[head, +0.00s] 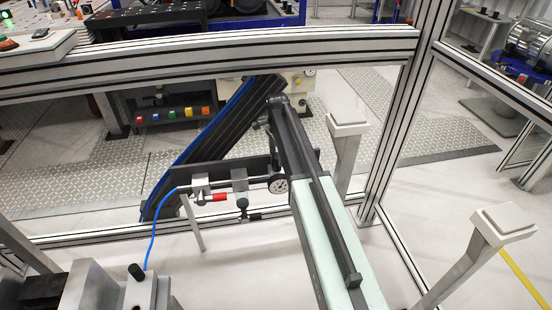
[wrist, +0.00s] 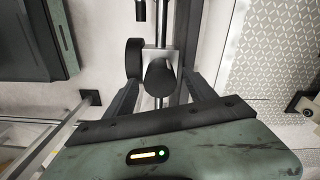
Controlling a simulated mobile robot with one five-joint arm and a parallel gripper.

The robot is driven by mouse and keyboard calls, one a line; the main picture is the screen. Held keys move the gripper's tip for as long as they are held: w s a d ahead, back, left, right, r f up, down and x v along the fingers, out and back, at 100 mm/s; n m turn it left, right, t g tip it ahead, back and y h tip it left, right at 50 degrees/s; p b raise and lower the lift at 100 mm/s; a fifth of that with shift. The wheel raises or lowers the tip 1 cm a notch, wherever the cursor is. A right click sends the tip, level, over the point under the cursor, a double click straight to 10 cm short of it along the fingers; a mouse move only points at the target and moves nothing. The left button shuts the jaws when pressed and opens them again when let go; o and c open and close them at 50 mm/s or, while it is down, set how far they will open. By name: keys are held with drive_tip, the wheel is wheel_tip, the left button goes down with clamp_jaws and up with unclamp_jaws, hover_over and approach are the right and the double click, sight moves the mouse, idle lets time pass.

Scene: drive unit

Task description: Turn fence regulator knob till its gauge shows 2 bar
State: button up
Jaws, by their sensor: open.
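In the wrist view the dark rounded knob (wrist: 160,77) sits in front of a silver body, with the gauge seen edge-on as a dark disc (wrist: 133,58). My gripper (wrist: 161,80) is open, a dark finger on each side of the knob; contact cannot be told.
A valve with a red lever (head: 219,197) and a blue hose (head: 153,232) are left of the regulator. Aluminium fence rails (head: 200,58) run above, and a fence post (head: 398,120) stands right. Grey posts (head: 347,140) stand nearby. The floor at right is partly clear.

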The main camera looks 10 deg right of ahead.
drive_tip(key=c, duration=1.3)
drive_tip(key=shift+a, duration=0.1)
drive_tip(key=shift+c, duration=0.3)
drive_tip(key=shift+n, duration=1.5)
drive_tip(key=n, duration=0.4)
drive_tip(key=shift+n, duration=0.3)
drive_tip(key=n, duration=0.4)
drive_tip(key=shift+n, duration=2.1)
